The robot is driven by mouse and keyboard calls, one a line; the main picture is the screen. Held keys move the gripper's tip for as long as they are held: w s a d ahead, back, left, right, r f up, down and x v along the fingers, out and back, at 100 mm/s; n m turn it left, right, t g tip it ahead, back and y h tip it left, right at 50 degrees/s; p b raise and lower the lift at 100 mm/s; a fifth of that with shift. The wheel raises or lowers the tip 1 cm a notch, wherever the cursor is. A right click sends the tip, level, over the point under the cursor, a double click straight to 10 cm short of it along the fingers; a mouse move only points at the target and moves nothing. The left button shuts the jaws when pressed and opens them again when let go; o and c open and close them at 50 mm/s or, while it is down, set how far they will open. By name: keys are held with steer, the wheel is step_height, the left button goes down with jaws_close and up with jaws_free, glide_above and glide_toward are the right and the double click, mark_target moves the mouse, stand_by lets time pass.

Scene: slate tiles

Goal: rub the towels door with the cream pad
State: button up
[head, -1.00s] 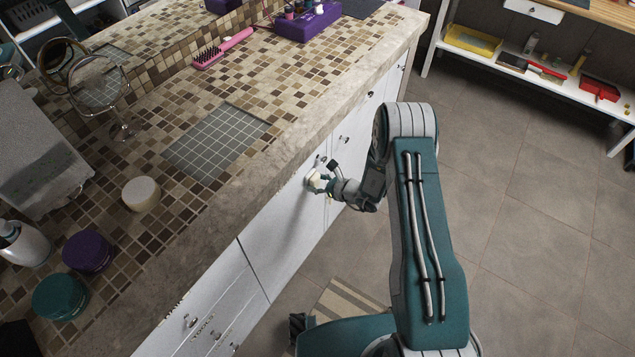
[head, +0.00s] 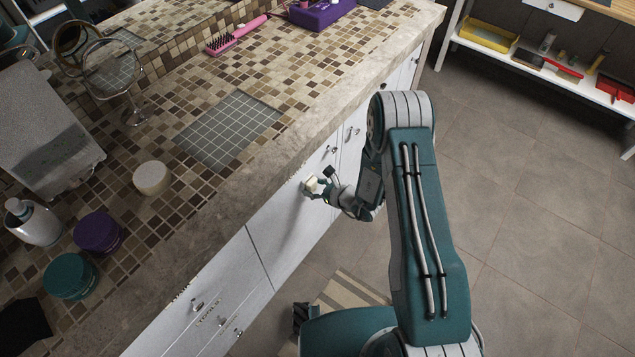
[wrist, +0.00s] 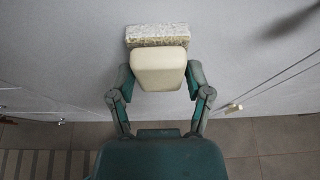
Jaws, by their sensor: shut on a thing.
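A cream pad (wrist: 160,70) with a rough, speckled layer on its far side is held between both fingers of my gripper (head: 319,186). The pad (head: 311,184) also shows in the head view, at a white cabinet door (head: 290,218) below the counter edge. In the wrist view the pad's rough side is against the white door (wrist: 70,60) or very close to it; I cannot tell whether it touches. No towels label on this door is readable.
A stone-edged tiled counter (head: 250,175) overhangs the doors. On it are a mirror (head: 112,68), a white round tub (head: 152,178), purple and teal jars and a pink brush (head: 236,36). Door handles (head: 333,150) stick out nearby. The floor to the right is open.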

steer(key=shift+s+a, duration=0.4)
steer(key=shift+s, duration=0.05)
steer(key=s+d, duration=0.3)
steer(key=d, duration=0.2)
steer(key=shift+s, duration=0.4)
steer(key=shift+s+d, duration=0.9)
steer(key=shift+d, duration=0.25)
